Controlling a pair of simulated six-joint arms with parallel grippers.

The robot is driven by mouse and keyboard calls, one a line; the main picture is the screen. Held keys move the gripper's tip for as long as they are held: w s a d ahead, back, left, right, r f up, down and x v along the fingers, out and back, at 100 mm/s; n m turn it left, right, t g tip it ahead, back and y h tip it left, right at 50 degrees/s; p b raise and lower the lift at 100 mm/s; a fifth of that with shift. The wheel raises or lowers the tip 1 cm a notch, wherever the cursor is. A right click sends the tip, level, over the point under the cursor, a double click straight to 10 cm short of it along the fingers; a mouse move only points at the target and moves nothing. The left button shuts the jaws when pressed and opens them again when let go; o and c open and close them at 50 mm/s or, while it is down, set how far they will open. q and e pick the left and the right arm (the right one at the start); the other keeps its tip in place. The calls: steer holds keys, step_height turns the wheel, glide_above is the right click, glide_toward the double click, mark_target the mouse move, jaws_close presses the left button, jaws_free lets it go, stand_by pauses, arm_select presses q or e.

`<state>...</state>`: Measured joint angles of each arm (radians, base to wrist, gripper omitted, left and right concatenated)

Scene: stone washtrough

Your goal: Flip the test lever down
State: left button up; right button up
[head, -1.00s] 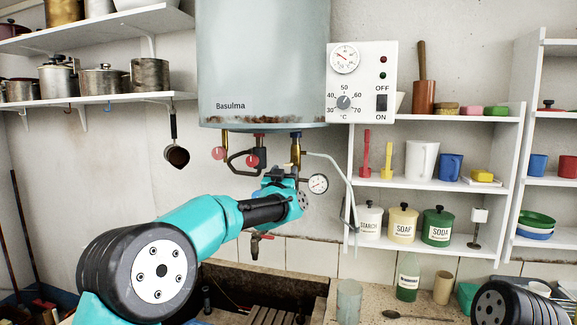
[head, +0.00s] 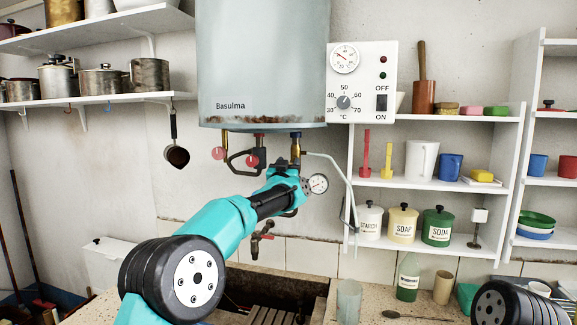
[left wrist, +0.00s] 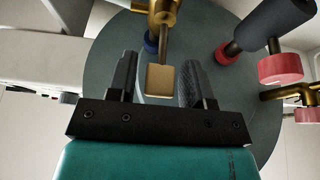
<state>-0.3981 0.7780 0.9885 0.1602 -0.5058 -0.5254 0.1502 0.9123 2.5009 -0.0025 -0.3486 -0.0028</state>
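In the left wrist view a brass lever with a flat square paddle (left wrist: 160,80) hangs from a brass fitting (left wrist: 163,12); I take it to be the test lever. My left gripper (left wrist: 158,60) is open, with one dark finger on each side of the paddle. Gaps show between paddle and fingers, so it does not look gripped. In the head view my left gripper (head: 291,172) is just under the brass fitting below the water heater (head: 262,65), and the lever is hidden there. My right gripper is out of view.
Red valve knobs (head: 218,153) hang left of the gripper. A round gauge (head: 317,184) and a thin pale pipe (head: 340,172) are close on its right. A red-handled tap (head: 262,237) is below, over the trough. A shelf with jars stands at right.

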arm_select(q)
jaws_close()
steer(key=shift+f, duration=0.15)
steer(key=shift+w+f+t, duration=0.1)
steer(key=shift+f+t, duration=0.35)
steer(key=shift+t, duration=0.55)
steer(key=shift+f+t+h, duration=0.45)
steer(key=shift+t+h, duration=0.05)
steer(key=shift+t, duration=0.7)
steer(key=shift+o, duration=0.8)
jaws_free()
steer(key=shift+w, duration=0.1)
steer(key=shift+f, duration=0.1)
